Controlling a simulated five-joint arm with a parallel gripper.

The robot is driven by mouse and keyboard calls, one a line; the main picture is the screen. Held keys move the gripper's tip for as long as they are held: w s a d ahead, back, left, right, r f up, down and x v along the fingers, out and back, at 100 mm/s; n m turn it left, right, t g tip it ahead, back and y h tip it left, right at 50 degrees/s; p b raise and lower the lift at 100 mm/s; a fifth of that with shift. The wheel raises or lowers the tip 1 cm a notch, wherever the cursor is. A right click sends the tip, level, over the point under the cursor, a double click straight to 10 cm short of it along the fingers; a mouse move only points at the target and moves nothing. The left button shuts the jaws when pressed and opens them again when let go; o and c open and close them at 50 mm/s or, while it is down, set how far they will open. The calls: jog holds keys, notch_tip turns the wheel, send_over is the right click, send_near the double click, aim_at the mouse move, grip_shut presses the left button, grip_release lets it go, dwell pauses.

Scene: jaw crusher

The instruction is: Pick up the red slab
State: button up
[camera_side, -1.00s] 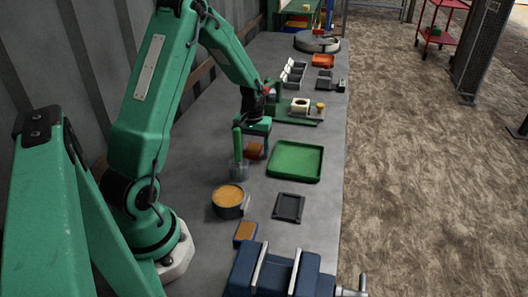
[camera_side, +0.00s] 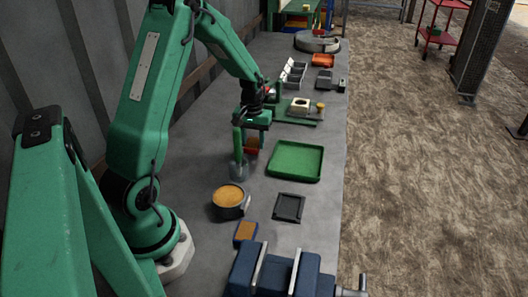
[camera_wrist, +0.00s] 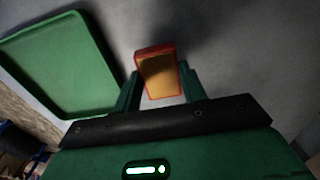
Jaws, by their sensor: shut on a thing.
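The red slab (camera_side: 252,143), with red edges and an orange-brown face, is between the fingers of my gripper (camera_side: 253,138) in the side view. In the wrist view the slab (camera_wrist: 157,74) is held between the two green fingertips of my gripper (camera_wrist: 161,86), slightly tilted. My gripper is shut on it. In the side view the slab appears a little above the table, left of the green tray (camera_side: 296,176). The arm and fingers partly hide the slab there.
In front are a round tin (camera_side: 228,202), a blue-edged block (camera_side: 245,233), a black tray (camera_side: 289,207) and a blue vise (camera_side: 275,272). A green plate with parts (camera_side: 298,115) lies behind.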

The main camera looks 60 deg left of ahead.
jog(key=shift+d+r, duration=0.25)
jog(key=shift+r, duration=0.4)
jog(key=shift+d+r, duration=0.2)
jog(key=shift+r, duration=0.4)
jog(key=d+r, duration=0.6)
jog(key=d, duration=0.4)
jog(key=shift+d+r, duration=0.15)
jog(key=shift+d, duration=0.25)
jog(key=shift+s, duration=0.1)
